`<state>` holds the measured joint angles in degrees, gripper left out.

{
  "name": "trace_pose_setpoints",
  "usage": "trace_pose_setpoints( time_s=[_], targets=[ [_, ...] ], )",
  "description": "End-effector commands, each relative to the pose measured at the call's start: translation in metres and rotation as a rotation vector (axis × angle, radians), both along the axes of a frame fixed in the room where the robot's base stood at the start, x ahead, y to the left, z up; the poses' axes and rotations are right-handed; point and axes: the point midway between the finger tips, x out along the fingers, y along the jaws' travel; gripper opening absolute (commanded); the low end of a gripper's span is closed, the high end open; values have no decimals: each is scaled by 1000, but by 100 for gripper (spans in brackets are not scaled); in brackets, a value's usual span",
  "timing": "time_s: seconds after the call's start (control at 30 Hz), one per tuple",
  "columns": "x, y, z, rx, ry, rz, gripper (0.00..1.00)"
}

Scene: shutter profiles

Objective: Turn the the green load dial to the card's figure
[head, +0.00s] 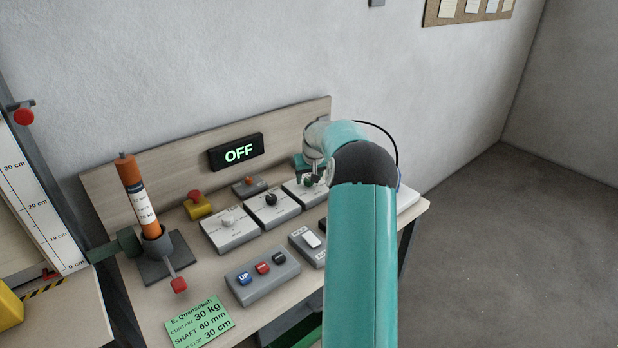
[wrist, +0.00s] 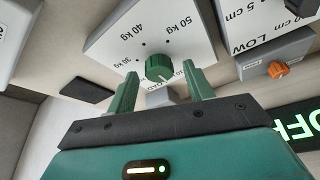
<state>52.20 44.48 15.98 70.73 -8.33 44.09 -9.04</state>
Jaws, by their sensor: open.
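The green load dial (wrist: 159,67) sits on a white panel marked 30 kg, 40 kg and 50 kg. The dial also shows in the head view (head: 309,182), partly hidden by my gripper. My gripper (wrist: 160,74) is open, one green finger on each side of the dial; I cannot tell whether they touch it. In the head view my gripper (head: 313,176) is over the rightmost dial panel. I cannot tell clearly which figure the dial's pointer marks. The green card (head: 200,322) at the front of the bench reads curtain 30 kg, shaft 60 mm, stop 30 cm.
A black dial (head: 270,199) and a white dial (head: 229,220) stand left of the green one. A button box (head: 262,276), rocker switch (head: 311,240), red stop button (head: 196,196) and orange cylinder (head: 138,192) share the bench. The display (head: 237,152) reads OFF.

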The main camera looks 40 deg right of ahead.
Motion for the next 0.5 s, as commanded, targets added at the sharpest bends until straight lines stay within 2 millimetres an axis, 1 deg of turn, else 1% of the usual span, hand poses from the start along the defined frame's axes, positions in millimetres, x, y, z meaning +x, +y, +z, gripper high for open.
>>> trace_pose_setpoints(
  time_s=[0.1, 0.3, 0.33, 0.47, 0.5],
  targets=[
    [2, -1, -4, -1, 0, 0, 52],
    [3, -2, -4, -1, 0, 0, 52],
    [3, -2, -4, -1, 0, 0, 50],
    [2, -2, -4, -1, 0, 0, 24],
    [2, -2, -4, -1, 0, 0, 17]
  ],
)
